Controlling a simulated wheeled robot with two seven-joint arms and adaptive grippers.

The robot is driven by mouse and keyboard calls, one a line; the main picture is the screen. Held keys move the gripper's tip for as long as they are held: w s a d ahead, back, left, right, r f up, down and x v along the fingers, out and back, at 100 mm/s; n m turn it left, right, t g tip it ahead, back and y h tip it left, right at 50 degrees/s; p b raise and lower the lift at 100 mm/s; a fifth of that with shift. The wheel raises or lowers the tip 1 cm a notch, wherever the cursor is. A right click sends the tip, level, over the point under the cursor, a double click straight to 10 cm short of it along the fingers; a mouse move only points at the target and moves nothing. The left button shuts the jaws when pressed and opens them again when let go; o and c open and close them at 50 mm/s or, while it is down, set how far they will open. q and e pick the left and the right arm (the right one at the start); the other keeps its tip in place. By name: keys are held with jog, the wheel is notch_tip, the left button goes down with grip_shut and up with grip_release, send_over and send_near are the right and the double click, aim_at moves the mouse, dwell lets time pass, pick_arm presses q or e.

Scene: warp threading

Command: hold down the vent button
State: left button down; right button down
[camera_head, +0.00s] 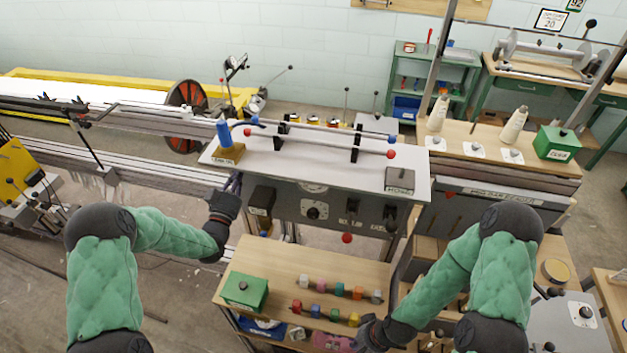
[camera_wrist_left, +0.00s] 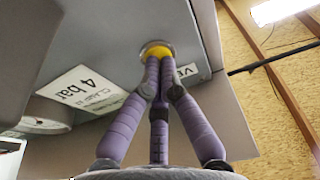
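The yellow vent button (camera_wrist_left: 160,46) sits in a metal ring on the underside of a grey panel in the left wrist view. A label beside it, starting "VE" (camera_wrist_left: 187,72), is partly hidden by a finger. My left gripper (camera_wrist_left: 159,66) has its purple fingers drawn together, with the tips at the button, seemingly touching it. How far the button is pressed I cannot tell. In the head view my left gripper (camera_head: 234,183) is at the left end of the grey console, and the button does not show. My right gripper (camera_head: 362,330) is low, by the wooden shelf's right corner; its fingers are unclear.
A "4 bar" clamp label (camera_wrist_left: 85,92) and a round gauge (camera_wrist_left: 45,115) are left of the button. The console top (camera_head: 300,165) carries a rail with red and blue knobs. Coloured spools (camera_head: 340,290) and a green box (camera_head: 244,290) stand on the wooden shelf below.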

dwell(0.6)
pick_arm(q)
jog(key=s+b, duration=0.1)
jog(key=s, duration=0.6)
jog(key=shift+a, duration=0.45)
dwell(0.5)
